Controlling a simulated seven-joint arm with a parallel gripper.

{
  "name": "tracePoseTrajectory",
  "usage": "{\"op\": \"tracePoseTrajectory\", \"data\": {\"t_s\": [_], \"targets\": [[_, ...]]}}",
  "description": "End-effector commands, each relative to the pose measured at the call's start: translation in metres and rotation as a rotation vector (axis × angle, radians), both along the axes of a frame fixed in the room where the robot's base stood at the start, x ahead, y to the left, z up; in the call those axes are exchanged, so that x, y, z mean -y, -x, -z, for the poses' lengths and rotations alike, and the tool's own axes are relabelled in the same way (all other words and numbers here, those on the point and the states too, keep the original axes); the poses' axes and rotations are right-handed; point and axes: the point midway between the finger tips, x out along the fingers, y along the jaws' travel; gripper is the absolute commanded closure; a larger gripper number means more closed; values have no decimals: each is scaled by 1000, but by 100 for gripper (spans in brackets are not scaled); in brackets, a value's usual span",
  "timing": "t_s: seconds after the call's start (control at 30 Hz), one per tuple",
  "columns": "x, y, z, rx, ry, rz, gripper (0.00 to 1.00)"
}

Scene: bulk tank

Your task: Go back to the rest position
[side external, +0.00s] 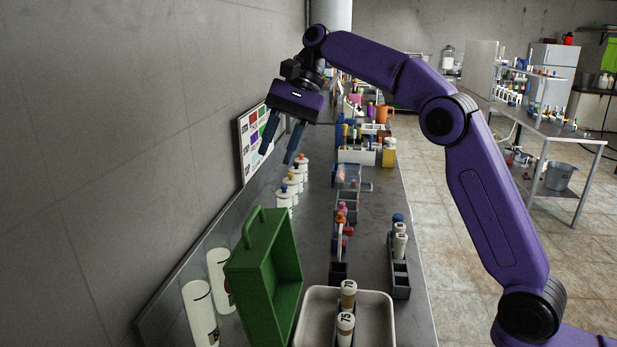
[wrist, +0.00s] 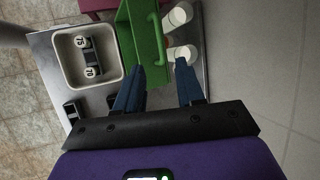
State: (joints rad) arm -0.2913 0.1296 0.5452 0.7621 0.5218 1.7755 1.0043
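My gripper (side external: 281,146) is raised above the bench near the wall, with its two blue fingers pointing down. The fingers are spread apart and nothing is between them. In the wrist view my gripper (wrist: 158,82) also shows open and empty, with the green box (wrist: 148,40) beyond the fingertips. No object is held or touched by the fingers as far as I can see.
A green box with a handle (side external: 265,262) stands on its side at the bench front. A metal tray (side external: 378,310) holds bottles marked 75 and 70. White bottles (side external: 201,312) stand by the wall. Racks (side external: 400,272) stand along the bench. A colour chart (side external: 254,140) leans on the wall.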

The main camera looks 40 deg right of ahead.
Motion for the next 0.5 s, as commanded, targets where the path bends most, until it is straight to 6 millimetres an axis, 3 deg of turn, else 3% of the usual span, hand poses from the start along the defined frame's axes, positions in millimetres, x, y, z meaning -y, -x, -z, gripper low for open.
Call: {"op": "tracePoseTrajectory", "data": {"t_s": [0.27, 0.5], "targets": [[-5, 8, 4, 14, 14, -46, 62], [-16, 44, 24, 73, 66, -234, 62]]}}
